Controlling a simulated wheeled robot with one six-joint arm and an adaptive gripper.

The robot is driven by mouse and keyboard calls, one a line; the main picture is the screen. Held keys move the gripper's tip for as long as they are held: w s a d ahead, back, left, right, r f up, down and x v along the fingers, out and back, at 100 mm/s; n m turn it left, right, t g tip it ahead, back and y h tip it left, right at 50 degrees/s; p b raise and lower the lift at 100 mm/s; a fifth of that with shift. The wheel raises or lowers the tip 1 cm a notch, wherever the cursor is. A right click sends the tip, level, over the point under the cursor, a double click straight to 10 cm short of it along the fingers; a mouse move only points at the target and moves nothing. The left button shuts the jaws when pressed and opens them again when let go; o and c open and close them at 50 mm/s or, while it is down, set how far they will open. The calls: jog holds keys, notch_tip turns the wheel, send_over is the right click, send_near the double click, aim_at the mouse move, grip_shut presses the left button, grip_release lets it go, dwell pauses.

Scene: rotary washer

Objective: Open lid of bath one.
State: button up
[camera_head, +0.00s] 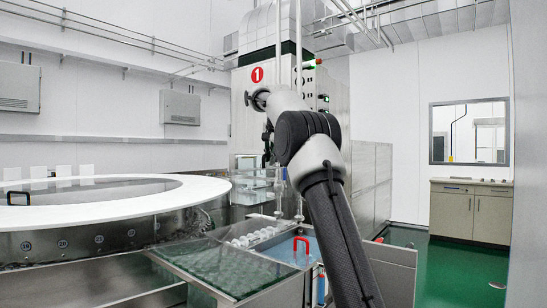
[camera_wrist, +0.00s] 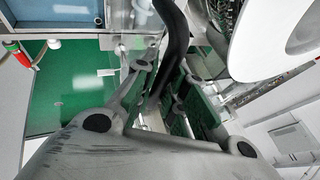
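A red disc marked 1 (camera_head: 257,74) is on the tall metal cabinet at the back. No lid in view is labelled as bath one's. A black handle (camera_head: 18,197) stands at the left, inside the wide white ring (camera_head: 110,207). My gripper (camera_head: 267,152) points down in front of the cabinet, small and dark in the head view. Nothing is clearly held. I cannot tell how wide the fingers stand.
A glass-topped tray (camera_head: 212,265) and a blue tank with a red handle (camera_head: 302,244) are at the front. The red handle also shows in the wrist view (camera_wrist: 18,52).

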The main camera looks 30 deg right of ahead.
jog(key=o, duration=0.3)
jog(key=shift+r, duration=0.15)
jog(key=v, duration=1.2)
